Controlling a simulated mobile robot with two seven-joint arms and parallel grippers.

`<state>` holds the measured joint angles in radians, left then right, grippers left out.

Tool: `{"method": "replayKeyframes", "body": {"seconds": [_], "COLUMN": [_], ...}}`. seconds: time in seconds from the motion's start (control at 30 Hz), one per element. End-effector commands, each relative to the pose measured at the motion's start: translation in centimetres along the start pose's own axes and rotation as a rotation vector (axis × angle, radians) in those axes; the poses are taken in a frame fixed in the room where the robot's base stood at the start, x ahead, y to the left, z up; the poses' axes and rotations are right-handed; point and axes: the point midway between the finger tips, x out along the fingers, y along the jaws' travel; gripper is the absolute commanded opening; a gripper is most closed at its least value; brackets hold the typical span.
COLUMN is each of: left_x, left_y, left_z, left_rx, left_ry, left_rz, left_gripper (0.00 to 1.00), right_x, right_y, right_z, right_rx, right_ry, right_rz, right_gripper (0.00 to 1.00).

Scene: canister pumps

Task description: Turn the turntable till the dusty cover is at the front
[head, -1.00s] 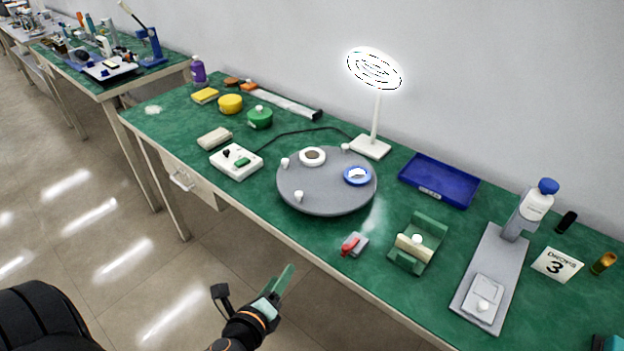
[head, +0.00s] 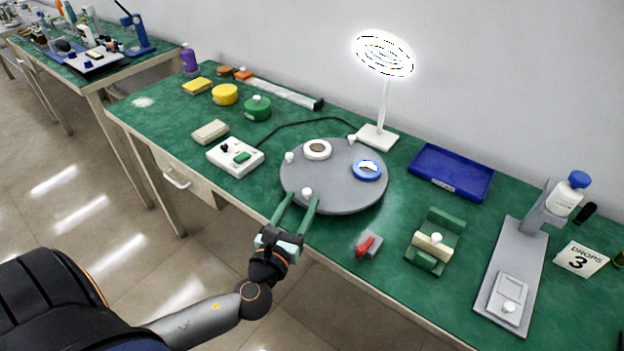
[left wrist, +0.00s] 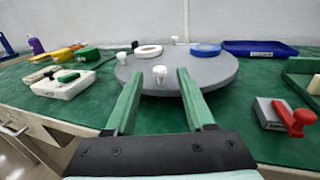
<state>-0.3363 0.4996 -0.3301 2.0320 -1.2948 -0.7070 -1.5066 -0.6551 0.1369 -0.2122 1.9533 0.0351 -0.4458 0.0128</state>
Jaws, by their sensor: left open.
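The grey round turntable (head: 335,198) lies on the green bench. Several small white knobs stand along its rim; the front knob (head: 307,193) is nearest me and also shows in the left wrist view (left wrist: 160,72). On the turntable are a white ring-shaped cover (head: 317,149) at the back left and a blue-rimmed cover (head: 367,170) at the right, with a pale patch in its middle. I cannot tell for sure which is dusty. My left gripper (head: 294,212) is open and empty at the turntable's front edge, its fingers on either side of the front knob. My right gripper is out of view.
A lit ring lamp (head: 378,138) stands behind the turntable. A white control box (head: 236,157) is to the left, a blue tray (head: 451,173) at the back right. A red-and-grey clamp (head: 368,245) and a green stand (head: 436,241) are to the right.

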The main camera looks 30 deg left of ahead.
Motion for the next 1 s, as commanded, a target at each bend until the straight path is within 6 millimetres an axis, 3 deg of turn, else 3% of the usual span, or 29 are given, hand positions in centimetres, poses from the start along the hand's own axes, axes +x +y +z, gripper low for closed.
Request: {"method": "replayKeyframes", "body": {"seconds": [0.2,0.4,0.83,1.0], "left_x": [4.2,6.6,7.5,7.5], "left_y": [0.0,0.0,0.0,0.0], "left_z": [0.1,0.0,-0.1,-0.1], "left_rx": [-0.001,-0.001,-0.002,-0.002], "left_ry": [-0.003,0.000,0.001,0.001], "left_rz": [0.001,0.000,0.000,0.000], "left_gripper": [0.54,0.54,0.54,0.36], "right_x": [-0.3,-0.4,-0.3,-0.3], "right_y": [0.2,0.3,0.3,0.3], "right_z": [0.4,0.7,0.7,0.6], "right_rx": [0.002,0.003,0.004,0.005], "right_ry": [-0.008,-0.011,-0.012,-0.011], "right_rz": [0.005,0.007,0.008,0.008], "right_gripper": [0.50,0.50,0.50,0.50]}}
